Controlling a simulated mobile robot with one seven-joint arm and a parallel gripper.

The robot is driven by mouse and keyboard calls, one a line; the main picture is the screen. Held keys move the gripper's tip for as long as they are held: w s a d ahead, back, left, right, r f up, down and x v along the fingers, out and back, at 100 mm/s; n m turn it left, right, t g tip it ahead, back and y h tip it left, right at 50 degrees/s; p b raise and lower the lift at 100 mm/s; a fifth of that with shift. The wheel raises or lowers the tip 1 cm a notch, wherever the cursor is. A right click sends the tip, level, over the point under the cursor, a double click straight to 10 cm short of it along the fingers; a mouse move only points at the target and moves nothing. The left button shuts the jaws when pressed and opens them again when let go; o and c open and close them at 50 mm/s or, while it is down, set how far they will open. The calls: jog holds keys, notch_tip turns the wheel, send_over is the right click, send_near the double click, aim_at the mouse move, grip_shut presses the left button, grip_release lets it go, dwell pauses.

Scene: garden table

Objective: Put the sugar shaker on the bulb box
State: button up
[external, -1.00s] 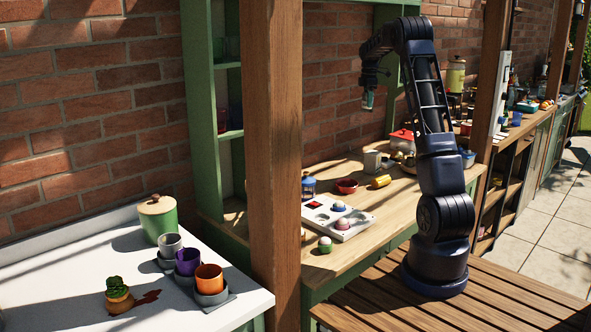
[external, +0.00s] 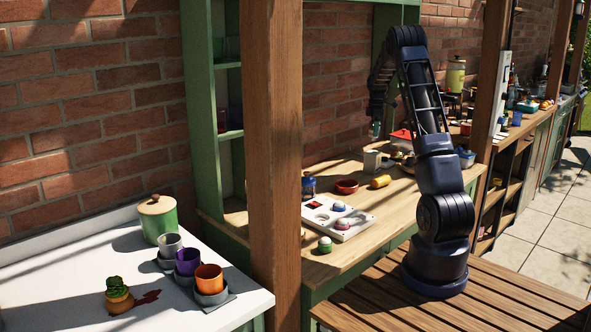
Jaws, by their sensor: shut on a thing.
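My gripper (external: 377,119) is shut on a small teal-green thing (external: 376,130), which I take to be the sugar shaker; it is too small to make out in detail. It hangs roughly upright in the air, in front of the brick wall and above the back of the wooden counter. A grey-white block-like thing (external: 372,160) stands on the counter just below it, with a visible gap between them. I cannot tell for certain which thing is the bulb box.
The wooden counter (external: 391,197) also holds a red bowl (external: 347,186), a yellow cylinder (external: 381,181), a blue lantern-like jar (external: 308,187), a red-lidded pot (external: 401,137) and a white panel with coloured domes (external: 352,232). A wooden post (external: 273,150) stands in the foreground.

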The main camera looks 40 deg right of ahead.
aim_at(374, 140)
jog(key=shift+f, duration=2.8)
jog(key=shift+f, duration=0.1)
jog(key=o, duration=1.1)
jog(key=shift+c, duration=0.2)
